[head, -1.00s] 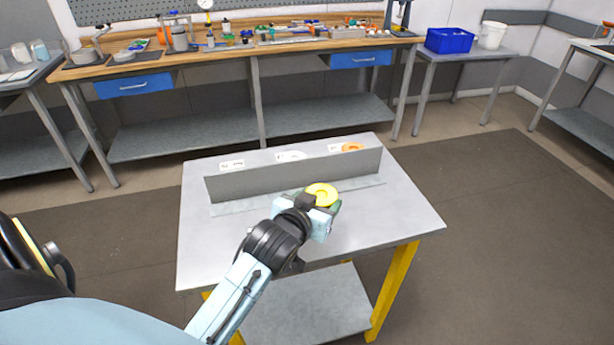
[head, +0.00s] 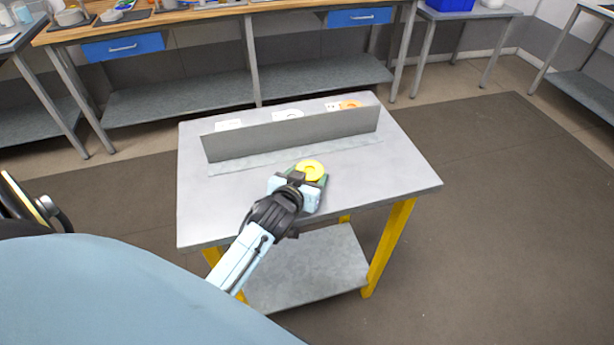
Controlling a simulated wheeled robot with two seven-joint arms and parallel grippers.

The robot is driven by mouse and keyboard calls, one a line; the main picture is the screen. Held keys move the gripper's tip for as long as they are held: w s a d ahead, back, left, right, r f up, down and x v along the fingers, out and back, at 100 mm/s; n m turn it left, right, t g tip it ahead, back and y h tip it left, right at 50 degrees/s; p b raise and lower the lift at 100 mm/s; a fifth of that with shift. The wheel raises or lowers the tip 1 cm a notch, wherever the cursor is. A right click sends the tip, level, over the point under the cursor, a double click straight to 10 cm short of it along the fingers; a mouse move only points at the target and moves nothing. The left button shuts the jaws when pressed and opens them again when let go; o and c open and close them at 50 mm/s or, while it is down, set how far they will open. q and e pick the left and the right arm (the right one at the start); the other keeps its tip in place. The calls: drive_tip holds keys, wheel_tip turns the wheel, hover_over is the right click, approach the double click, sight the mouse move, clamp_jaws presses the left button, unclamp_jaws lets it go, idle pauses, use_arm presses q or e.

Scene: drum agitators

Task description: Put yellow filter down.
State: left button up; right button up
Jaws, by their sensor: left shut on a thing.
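The yellow filter (head: 311,170) is a round yellow disc with a small centre mark, in the middle of the head view. My left gripper (head: 308,183) is shut on it from the near side. The filter is over the front half of the small grey table (head: 215,205), in front of the upright grey panel (head: 235,146). Something green shows under and beside the filter at the fingers. I cannot tell whether the filter touches the tabletop. My right gripper is not in view.
Behind the panel lie an orange round part (head: 350,104) and a white round part (head: 288,115) by white labels. The tabletop is clear left and right of my gripper. A long workbench (head: 290,6) stands behind.

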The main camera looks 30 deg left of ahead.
use_arm(q)
drive_tip(key=shift+f, duration=0.1)
drive_tip(key=o, duration=1)
drive_tip(key=shift+c, duration=0.2)
